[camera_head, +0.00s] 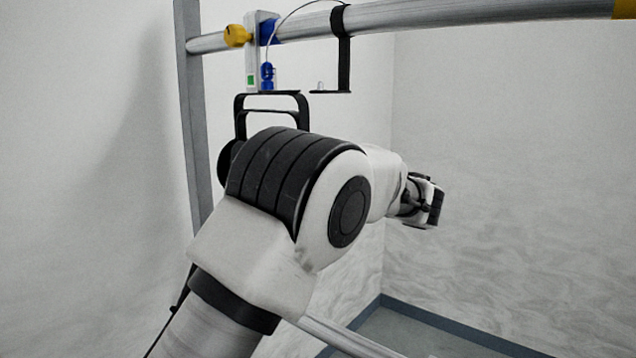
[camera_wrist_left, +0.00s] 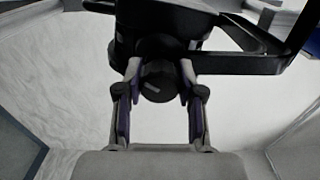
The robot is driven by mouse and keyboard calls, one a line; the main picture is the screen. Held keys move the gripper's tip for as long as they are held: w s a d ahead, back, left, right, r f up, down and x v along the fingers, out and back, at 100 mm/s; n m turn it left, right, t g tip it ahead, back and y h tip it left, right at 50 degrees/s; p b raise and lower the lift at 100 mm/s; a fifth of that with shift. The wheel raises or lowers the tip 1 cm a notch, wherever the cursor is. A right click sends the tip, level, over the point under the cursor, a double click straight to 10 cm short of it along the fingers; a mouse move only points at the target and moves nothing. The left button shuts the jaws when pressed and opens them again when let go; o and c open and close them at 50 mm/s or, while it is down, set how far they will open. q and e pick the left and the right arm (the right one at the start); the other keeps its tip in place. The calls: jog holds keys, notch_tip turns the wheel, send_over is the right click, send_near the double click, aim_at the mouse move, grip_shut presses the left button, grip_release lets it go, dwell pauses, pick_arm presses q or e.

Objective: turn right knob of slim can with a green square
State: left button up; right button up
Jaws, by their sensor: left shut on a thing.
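The white tag with a green square (camera_head: 251,79) hangs from the upper pipe, above a black yoke (camera_head: 271,97). Below it, the slim black can (camera_head: 227,160) is mostly hidden by my left arm in the head view. In the left wrist view, the dark can body (camera_wrist_left: 165,22) fills the top. My left gripper (camera_wrist_left: 158,84) is shut on a round black knob (camera_wrist_left: 157,82) with a pale pointer mark, one finger on each side. The pointer lies slanted. The jaws cannot be made out in the head view. My right gripper is not in view.
The upper pipe (camera_head: 430,22) crosses the top, with a yellow fitting (camera_head: 237,36), a blue fitting (camera_head: 268,32) and a black hanging bracket (camera_head: 344,50). A grey upright post (camera_head: 190,120) stands at left. The space at right, before the pale wall, is clear.

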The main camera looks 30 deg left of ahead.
pick_arm(q)
jog(key=shift+f, duration=0.1)
jog(key=o, duration=1.2)
jog(key=shift+c, duration=0.2)
jog(key=d, duration=0.7)
jog(key=shift+s+d, duration=0.25)
jog(key=shift+s, duration=0.05)
jog(key=shift+a, duration=0.1)
